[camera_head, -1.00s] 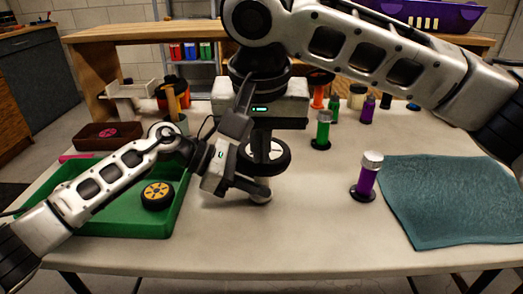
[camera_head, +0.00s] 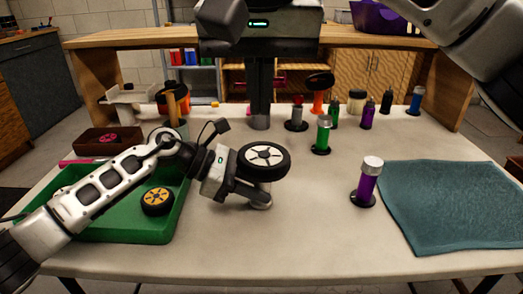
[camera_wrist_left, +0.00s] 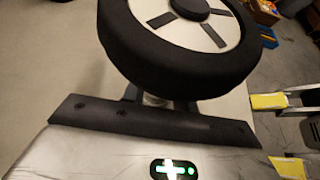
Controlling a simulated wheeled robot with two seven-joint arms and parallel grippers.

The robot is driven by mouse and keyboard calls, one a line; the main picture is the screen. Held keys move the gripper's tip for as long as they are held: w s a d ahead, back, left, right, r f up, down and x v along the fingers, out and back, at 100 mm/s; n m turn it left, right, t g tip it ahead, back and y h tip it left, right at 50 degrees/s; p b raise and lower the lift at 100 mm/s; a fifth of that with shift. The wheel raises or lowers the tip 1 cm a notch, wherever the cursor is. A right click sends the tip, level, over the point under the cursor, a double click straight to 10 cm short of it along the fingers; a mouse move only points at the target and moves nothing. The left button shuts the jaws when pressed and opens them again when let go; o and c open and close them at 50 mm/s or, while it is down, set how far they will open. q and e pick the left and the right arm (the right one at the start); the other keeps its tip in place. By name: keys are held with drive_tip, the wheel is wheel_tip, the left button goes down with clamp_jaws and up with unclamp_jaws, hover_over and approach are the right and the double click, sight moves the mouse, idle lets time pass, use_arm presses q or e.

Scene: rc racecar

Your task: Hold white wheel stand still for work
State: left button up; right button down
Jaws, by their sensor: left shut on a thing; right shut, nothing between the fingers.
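The white wheel (camera_head: 264,155), a black tyre with a white spoked rim, sits on top of its stand (camera_head: 260,203), left of the table's middle. The wheel also shows large in the left wrist view (camera_wrist_left: 185,62). My left gripper (camera_head: 250,190) reaches in from the left, low under the tyre, and is shut on the stand's post (camera_wrist_left: 154,100). The tyre hides most of the post and the fingertips. My right gripper (camera_head: 260,112) points down behind and above the wheel, shut and empty, apart from the wheel.
A green tray (camera_head: 150,231) with a yellow-rimmed wheel (camera_head: 157,200) lies left. A purple shock (camera_head: 368,180) and a green shock (camera_head: 323,135) stand right of the wheel. A teal cloth (camera_head: 450,205) covers the right side. The front middle of the table is clear.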

use_arm(q)
drive_tip(key=o, duration=1)
drive_tip(key=v, duration=1.2)
